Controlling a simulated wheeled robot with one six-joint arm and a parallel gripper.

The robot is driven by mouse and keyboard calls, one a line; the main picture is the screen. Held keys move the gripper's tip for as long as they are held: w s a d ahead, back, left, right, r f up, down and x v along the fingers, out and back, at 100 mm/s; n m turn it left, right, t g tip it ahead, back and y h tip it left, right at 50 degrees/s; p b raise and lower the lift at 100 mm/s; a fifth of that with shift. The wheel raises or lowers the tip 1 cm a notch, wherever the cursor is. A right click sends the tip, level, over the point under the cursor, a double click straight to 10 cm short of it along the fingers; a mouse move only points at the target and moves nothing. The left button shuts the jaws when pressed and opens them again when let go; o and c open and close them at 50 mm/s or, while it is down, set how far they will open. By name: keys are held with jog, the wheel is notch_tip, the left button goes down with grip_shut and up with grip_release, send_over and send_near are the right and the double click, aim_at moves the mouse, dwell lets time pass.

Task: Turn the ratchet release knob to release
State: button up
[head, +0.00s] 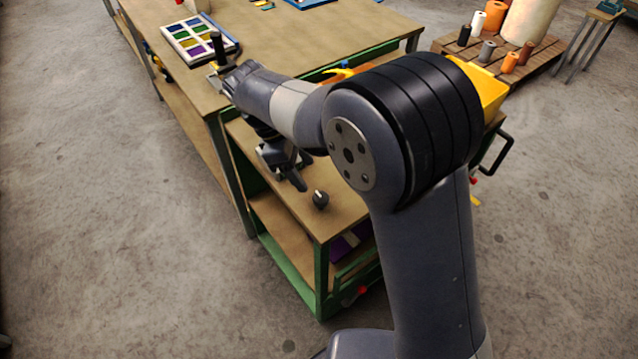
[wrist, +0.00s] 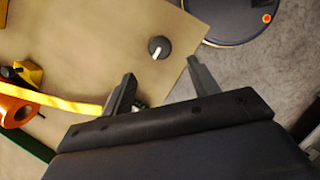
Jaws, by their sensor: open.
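The ratchet release knob (head: 320,199) is a small round black knob on the brown top of the small green-framed bench, near its front corner. In the wrist view the knob (wrist: 159,47) shows a pale pointer mark on its face. My gripper (head: 296,172) is at the left of the knob in the head view, above the bench top. In the wrist view the fingers of my gripper (wrist: 161,70) are spread apart and empty. The knob appears just beyond the fingertips, between their lines, and apart from them.
A yellow strip (wrist: 55,101) and an orange ring-shaped thing (wrist: 17,112) lie left of my fingers. The larger table (head: 300,40) behind bears a colour tray (head: 200,40). A yellow bin (head: 491,92) is partly hidden by my arm. A pallet with rolls (head: 497,52) stands farther back.

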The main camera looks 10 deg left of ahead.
aim_at(321, 197)
jog(key=x, duration=0.9)
jog(key=shift+c, duration=0.4)
jog(key=c, duration=0.9)
